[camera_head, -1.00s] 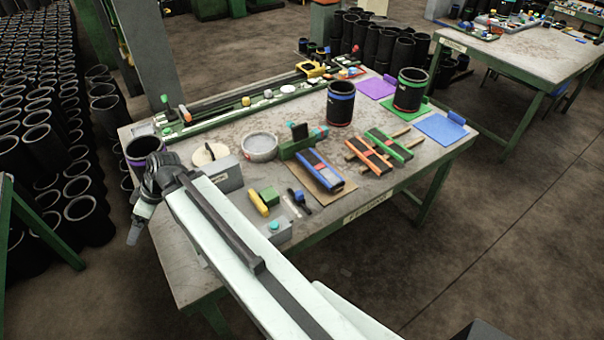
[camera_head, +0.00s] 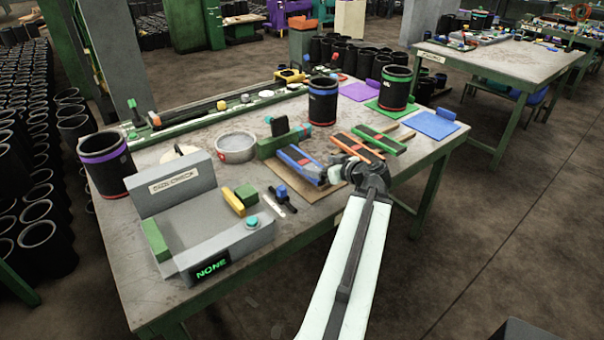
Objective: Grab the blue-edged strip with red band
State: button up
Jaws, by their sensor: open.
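The blue-edged dark strip (camera_head: 296,158) with a red band lies on a brown board on the table. Its near right end is partly hidden by my gripper (camera_head: 330,174). My gripper is open, low over the right side of the board, beside or over that end of the strip. I cannot tell whether the fingers touch the strip or stand around it.
An orange-edged strip (camera_head: 357,147) and a green-edged strip (camera_head: 379,138) lie just right, on wooden slats. A green clamp block (camera_head: 281,143) stands behind the blue-edged strip. A grey check station (camera_head: 205,225) fills the front left. Black sleeves (camera_head: 322,102) stand at the back.

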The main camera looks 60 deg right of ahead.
aim_at(305, 162)
jog(key=shift+a+b+x, duration=0.15)
jog(key=shift+b+x, duration=0.6)
jog(key=shift+x, duration=1.25)
jog(key=shift+a+b+x, duration=0.2)
jog(key=shift+b+x, duration=0.55)
jog(key=shift+x, duration=1.2)
jog(key=shift+w+r, duration=0.1)
jog(key=c, duration=1.5)
jog(key=shift+r, duration=0.1)
